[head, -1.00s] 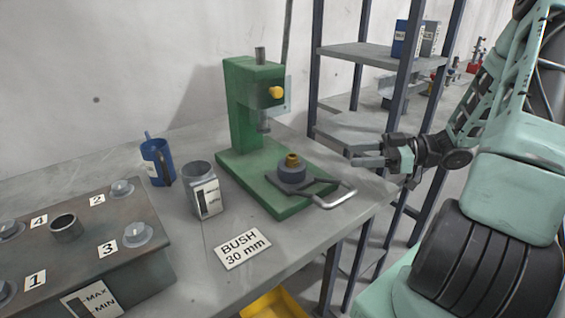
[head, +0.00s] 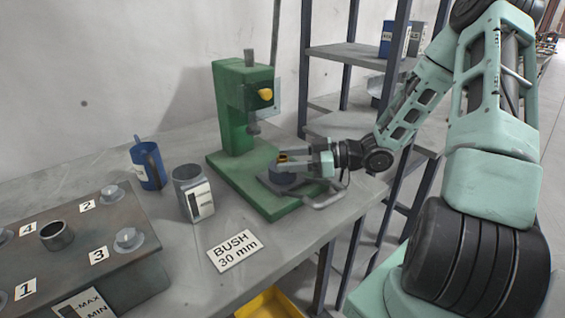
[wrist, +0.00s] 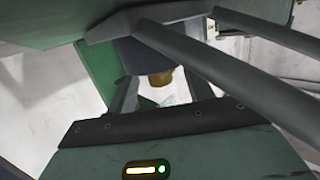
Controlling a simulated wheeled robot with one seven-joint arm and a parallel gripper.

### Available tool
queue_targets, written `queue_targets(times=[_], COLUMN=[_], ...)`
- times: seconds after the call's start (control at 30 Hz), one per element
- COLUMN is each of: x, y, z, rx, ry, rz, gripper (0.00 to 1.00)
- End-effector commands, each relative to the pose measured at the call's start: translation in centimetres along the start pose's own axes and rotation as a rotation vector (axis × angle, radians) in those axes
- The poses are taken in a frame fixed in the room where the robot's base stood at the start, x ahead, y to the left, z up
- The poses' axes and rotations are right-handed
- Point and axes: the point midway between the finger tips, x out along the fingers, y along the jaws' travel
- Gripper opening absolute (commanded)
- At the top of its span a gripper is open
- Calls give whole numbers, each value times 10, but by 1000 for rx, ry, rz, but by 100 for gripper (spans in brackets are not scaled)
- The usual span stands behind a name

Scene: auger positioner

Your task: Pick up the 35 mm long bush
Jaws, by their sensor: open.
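A small brass-coloured bush (head: 282,158) sits on the dark round fixture (head: 281,177) on the base of the green press (head: 236,112). My gripper (head: 284,159) reaches in from the right, level, at the bush's height. Its jaws are open and partly cover the bush. In the wrist view the bush (wrist: 160,78) shows between the two fingers (wrist: 162,92), which stand apart with gaps to both sides. I cannot tell whether either finger touches it. Its length cannot be read; a card (head: 235,251) on the bench says "BUSH 30 mm".
A bent metal handle (head: 325,199) sticks out at the fixture's front right, under my gripper. A grey gauge cup (head: 193,192) and blue jug (head: 148,165) stand left. A shelf rack (head: 350,52) is behind right.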

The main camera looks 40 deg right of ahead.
Motion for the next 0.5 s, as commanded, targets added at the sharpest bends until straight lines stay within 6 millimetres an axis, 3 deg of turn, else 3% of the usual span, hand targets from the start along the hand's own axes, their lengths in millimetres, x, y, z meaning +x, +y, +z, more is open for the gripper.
queue_targets(times=[0.13,0.4,0.5], x=[16,19,19], y=[0,0,0], z=[0,0,0], rx=[0,0,0], ry=[0,-1,-1], rz=[-2,1,1], gripper=[52,52,27])
